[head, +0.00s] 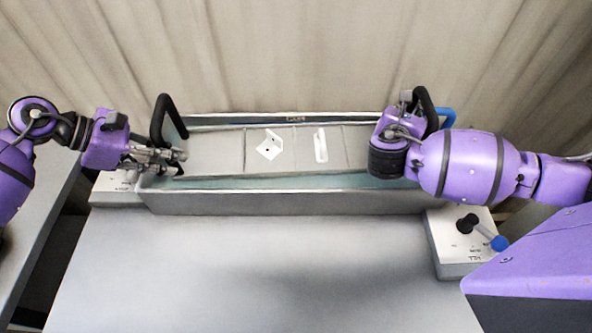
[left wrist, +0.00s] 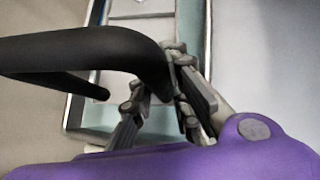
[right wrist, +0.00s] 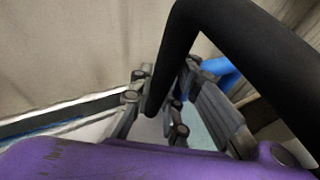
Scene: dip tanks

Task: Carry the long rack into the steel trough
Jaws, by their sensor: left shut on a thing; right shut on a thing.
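The long rack (head: 225,152) is a grey tray with cross dividers and a black handle at each end. It lies lengthwise within the outline of the steel trough (head: 290,204), slightly skewed to it. I cannot tell whether it rests on the bottom or hangs above. Teal shows inside the trough along the rack's sides. My left gripper (head: 172,159) is shut on the left handle (head: 158,118), also seen in the left wrist view (left wrist: 90,48). My right gripper (right wrist: 163,95) is shut on the right handle (right wrist: 190,30); my arm hides its fingers in the head view.
Two white pieces (head: 270,146) (head: 321,145) lie in the rack. A control box with a black knob and blue-tipped lever (head: 462,248) stands at the front right. A blue bar (head: 446,116) shows behind my right gripper. The grey table (head: 240,270) in front is clear.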

